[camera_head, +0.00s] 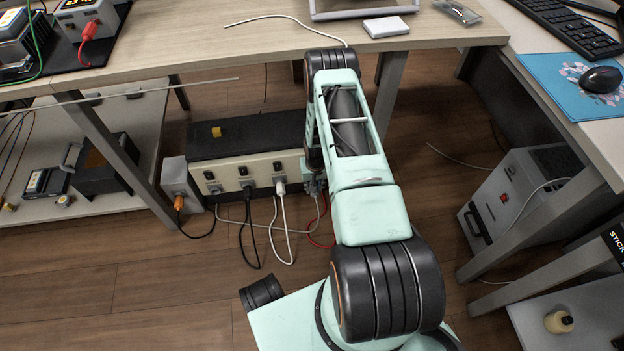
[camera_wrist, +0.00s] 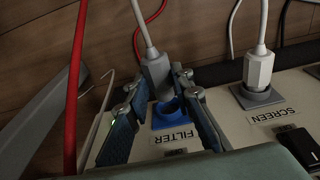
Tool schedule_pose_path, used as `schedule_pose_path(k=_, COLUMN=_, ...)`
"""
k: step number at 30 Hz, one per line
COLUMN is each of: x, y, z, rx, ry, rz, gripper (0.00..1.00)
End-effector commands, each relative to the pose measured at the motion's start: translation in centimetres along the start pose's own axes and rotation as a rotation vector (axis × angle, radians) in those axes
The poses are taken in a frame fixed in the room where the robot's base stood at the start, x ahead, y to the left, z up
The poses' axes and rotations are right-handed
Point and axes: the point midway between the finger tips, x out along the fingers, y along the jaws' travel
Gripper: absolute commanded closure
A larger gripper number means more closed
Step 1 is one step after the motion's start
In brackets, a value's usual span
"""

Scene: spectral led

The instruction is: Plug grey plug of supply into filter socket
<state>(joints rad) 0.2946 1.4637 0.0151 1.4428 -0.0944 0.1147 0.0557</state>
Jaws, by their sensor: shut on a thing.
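In the wrist view, my gripper (camera_wrist: 160,82) is shut on the grey plug (camera_wrist: 157,74), which sits between the fingertips with a pale cable leading up from it. The blue filter socket (camera_wrist: 164,116), labelled FILTER upside down, is just below the plug. The plug's lower end overlaps the socket's upper edge; I cannot tell whether it is in the opening. In the head view, my gripper (camera_head: 314,187) is at the right end of the socket box (camera_head: 232,170), under the table, and my arm hides part of it.
Red cables (camera_wrist: 76,85) hang near my gripper. Wooden floor (camera_head: 140,280) is open in front of the box. A grey cabinet (camera_head: 520,195) stands at right.

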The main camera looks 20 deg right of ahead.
Motion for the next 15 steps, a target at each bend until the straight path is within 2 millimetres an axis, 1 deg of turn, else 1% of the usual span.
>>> schedule_pose_path(k=8, x=0.06, y=0.00, z=-0.08, rx=0.000, ry=0.000, rz=0.000, gripper=1.00)
schedule_pose_path(k=15, x=0.18, y=-0.02, z=-0.83, rx=0.000, ry=0.000, rz=0.000, gripper=1.00)
